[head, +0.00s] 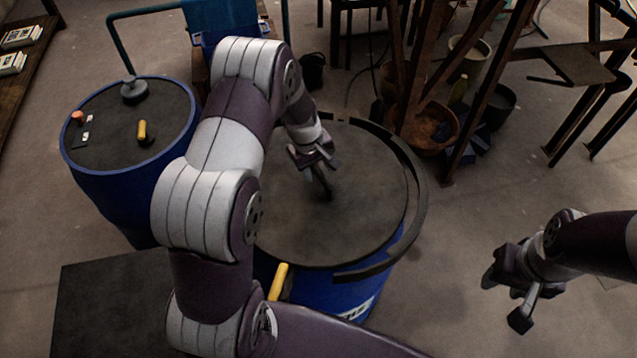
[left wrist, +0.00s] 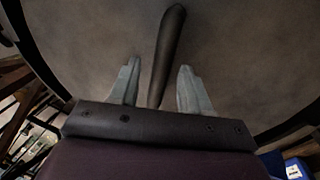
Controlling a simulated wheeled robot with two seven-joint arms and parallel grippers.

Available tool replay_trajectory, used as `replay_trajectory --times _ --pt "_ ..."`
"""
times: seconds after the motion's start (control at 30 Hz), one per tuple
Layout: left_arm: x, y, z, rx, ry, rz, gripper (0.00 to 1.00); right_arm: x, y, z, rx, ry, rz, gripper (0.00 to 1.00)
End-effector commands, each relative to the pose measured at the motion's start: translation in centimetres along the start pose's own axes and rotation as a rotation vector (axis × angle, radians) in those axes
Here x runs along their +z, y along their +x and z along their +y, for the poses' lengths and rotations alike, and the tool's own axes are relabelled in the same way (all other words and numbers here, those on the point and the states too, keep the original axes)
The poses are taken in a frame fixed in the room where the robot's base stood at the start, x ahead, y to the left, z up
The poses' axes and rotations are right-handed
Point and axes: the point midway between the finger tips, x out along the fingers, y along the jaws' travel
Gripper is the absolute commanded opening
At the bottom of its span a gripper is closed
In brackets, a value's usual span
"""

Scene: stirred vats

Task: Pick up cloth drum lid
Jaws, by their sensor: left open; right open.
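The drum lid (head: 360,235) is a wide, dark grey disc on top of a blue drum (head: 325,291). A dark upright handle (head: 325,186) rises near its middle. My left gripper (head: 314,163) is over the lid, open, at the handle. In the left wrist view the dark handle (left wrist: 168,45) runs between the two open fingers (left wrist: 160,66) with a gap on each side, and the lid (left wrist: 85,35) fills the background. My right gripper (head: 507,298) is open and empty at the right, above the floor, away from the drum. My left arm hides the lid's left side.
A dark curved band (head: 415,190) partly rings the lid, with a yellow handle (head: 279,282) at the front. A second blue drum (head: 115,190) at the left carries a yellow-handled item (head: 142,130). Rusty metal legs (head: 475,95) and bowls stand behind. Floor at right is clear.

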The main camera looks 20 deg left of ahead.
Motion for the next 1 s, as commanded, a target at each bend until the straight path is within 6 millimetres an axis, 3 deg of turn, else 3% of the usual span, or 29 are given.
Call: replay_trajectory --times 0.13,0.33,0.37,0.5,1.0 --pt "0.0 1.8 0.0 0.000 0.001 0.001 0.47 0.0 -0.2 0.0 0.000 0.000 0.000 0.43" --pt "0.0 2.0 0.0 0.001 0.001 0.002 0.47 0.0 -0.2 0.0 0.000 0.000 0.000 0.43" --pt "0.0 2.0 0.0 0.001 0.001 0.002 0.44 0.0 -0.2 0.0 0.000 0.000 0.000 0.43" --pt "0.0 1.9 0.0 0.001 0.001 0.002 0.00 0.0 -0.2 0.0 0.000 0.000 0.000 0.43" --pt "-0.1 1.9 0.1 0.001 0.001 0.002 0.00 0.0 -0.2 0.0 0.000 0.000 0.000 0.43"
